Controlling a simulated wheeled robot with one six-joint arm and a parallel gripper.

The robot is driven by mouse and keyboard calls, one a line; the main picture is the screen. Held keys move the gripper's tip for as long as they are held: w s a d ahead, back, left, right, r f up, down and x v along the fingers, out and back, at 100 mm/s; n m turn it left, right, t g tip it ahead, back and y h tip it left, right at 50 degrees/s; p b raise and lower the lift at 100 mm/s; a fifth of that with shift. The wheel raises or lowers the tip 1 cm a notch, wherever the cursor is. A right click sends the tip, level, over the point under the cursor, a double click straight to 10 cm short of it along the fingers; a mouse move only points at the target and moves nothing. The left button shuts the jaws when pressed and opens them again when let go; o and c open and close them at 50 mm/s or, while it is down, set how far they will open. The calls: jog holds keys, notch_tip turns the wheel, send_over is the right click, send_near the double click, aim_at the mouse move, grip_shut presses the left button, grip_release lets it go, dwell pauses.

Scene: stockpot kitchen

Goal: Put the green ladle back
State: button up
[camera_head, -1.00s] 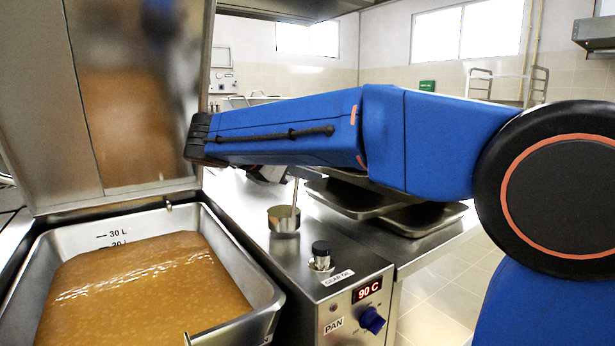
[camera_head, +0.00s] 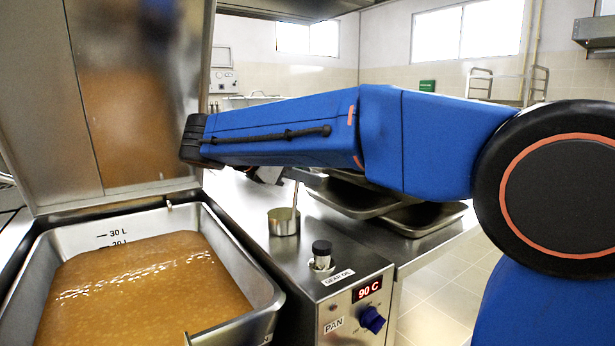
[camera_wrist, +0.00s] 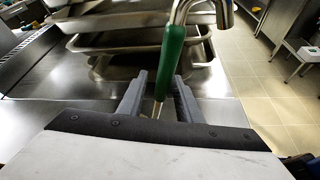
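The green ladle (camera_wrist: 172,55) stands about upright in the wrist view, its green handle between the two fingers of my gripper (camera_wrist: 160,80). The fingers are apart, with a clear gap between the left finger and the handle; the right finger is close to it, and I cannot tell whether they touch. A bent metal hook tops the handle. In the head view its thin metal shaft (camera_head: 295,194) rises from a round metal cup (camera_head: 284,224), which appears to sit on the steel counter.
A pan of brown soup (camera_head: 270,297) with an open lid (camera_head: 135,100) is at left. Stacked steel trays (camera_head: 425,217) stand behind. Open floor (camera_head: 440,300) lies right.

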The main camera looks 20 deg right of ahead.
jog(key=v, duration=1.1)
